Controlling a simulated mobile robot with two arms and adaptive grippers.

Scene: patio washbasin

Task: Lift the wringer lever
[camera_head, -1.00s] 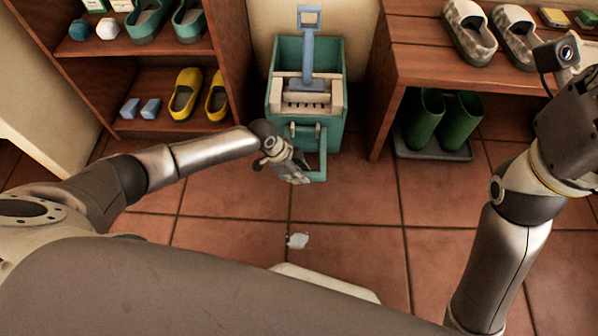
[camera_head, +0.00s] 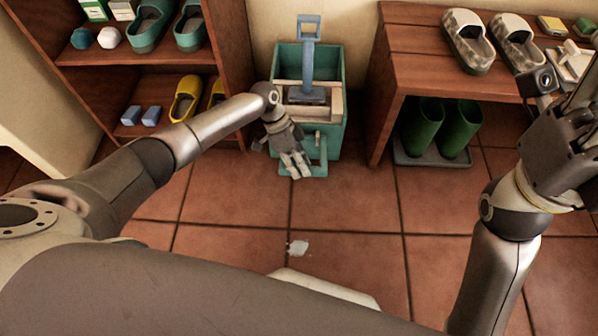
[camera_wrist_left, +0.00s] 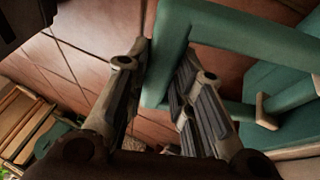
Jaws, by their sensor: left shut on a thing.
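A teal mop bucket (camera_head: 337,140) stands against the wall, with a pale wringer (camera_head: 337,100) in its top. A teal U-shaped lever (camera_head: 323,160) sticks out low from its front, which I take for the wringer lever. My left gripper (camera_head: 296,168) is at the lever's outer left part, shut on it, its fingers pointing down toward me. In the left wrist view the lever bar (camera_wrist_left: 170,50) passes between the two fingers. A blue piece with a loop handle (camera_head: 308,60) stands upright over the wringer. My right gripper (camera_head: 583,120) is at the right edge, away from the bucket; its fingertips are unclear.
A wooden shoe shelf (camera_head: 228,60) stands left of the bucket. A wooden bench (camera_head: 410,70) stands to the right, with green boots (camera_head: 425,125) on a tray below. A small white scrap (camera_head: 297,247) lies on the tiles. The floor before the bucket is otherwise clear.

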